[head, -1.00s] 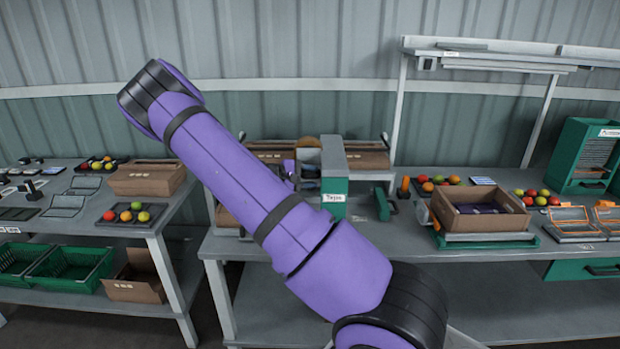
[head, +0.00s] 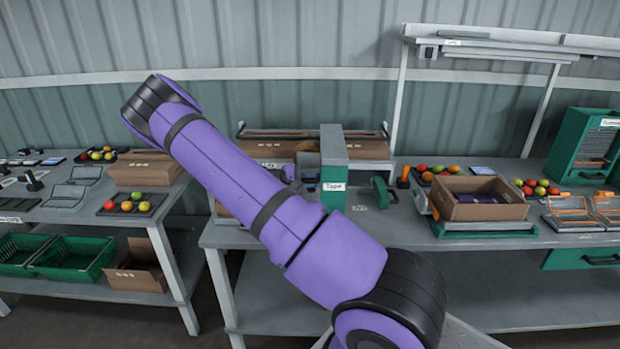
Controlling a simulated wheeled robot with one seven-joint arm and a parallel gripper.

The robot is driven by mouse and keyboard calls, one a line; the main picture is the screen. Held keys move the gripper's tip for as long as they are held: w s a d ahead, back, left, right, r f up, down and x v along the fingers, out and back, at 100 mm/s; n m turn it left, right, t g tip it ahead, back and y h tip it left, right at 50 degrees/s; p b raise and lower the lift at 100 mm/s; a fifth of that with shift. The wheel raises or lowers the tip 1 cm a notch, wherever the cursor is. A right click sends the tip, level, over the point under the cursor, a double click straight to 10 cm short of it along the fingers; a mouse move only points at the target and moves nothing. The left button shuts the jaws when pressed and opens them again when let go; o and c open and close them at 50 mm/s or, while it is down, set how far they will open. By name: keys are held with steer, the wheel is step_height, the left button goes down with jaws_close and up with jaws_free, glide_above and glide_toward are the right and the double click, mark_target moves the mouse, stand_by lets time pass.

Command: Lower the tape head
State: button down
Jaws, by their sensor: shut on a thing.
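The tape machine (head: 334,180) stands on the middle bench, with a grey upright and a green body labelled "Tape". The tape head (head: 306,158) is on the left side of the upright, with only a small tan and grey part showing. My gripper (head: 303,184) is at the left side of the machine, mostly hidden behind my purple arm, and shut on the tape head. The fingers and the exact grip are too small and covered to make out.
A green tape dispenser (head: 384,190) stands right of the machine. An open carton (head: 480,206) sits on a green scale farther right. Cartons (head: 270,146) stand behind the machine. The left bench (head: 95,222) holds a carton and fruit trays. Bare bench lies in front of the machine.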

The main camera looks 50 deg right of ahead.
steer(key=shift+a+f, duration=0.1)
steer(key=shift+f, duration=0.15)
steer(key=c, duration=1.1)
jaws_free()
steer(key=shift+f, duration=0.1)
steer(key=shift+o, duration=0.2)
steer(key=v, duration=1)
steer(key=shift+w+a+r, duration=0.25)
